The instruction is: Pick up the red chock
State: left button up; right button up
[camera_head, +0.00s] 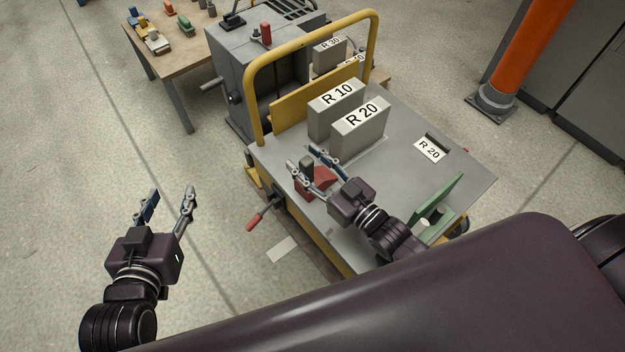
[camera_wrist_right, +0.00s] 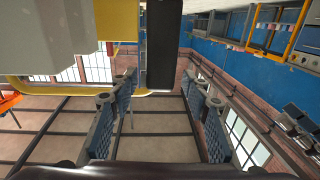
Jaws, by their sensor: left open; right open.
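The red chock (camera_head: 320,184) sits on the grey top of the cart (camera_head: 390,185), near its left edge, with a dark upright handle (camera_head: 307,168). My right gripper (camera_head: 303,157) is open at the chock, its fingers on either side of the handle; contact is unclear. The arm partly covers the chock. In the right wrist view my right gripper (camera_wrist_right: 160,98) has its fingers spread, with a dark bar (camera_wrist_right: 163,45), seemingly the handle, ahead of the gap. My left gripper (camera_head: 171,191) is open and empty above the floor left of the cart.
Grey blocks marked R 10 (camera_head: 335,110) and R 20 (camera_head: 360,128) stand behind the chock. A yellow rail (camera_head: 250,95) rises at the cart's back. A wooden table (camera_head: 180,58) stands far left.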

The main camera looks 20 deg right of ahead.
jog(key=shift+w, duration=0.1)
grip_shut()
dwell(0.3)
jog(key=shift+r, duration=0.1)
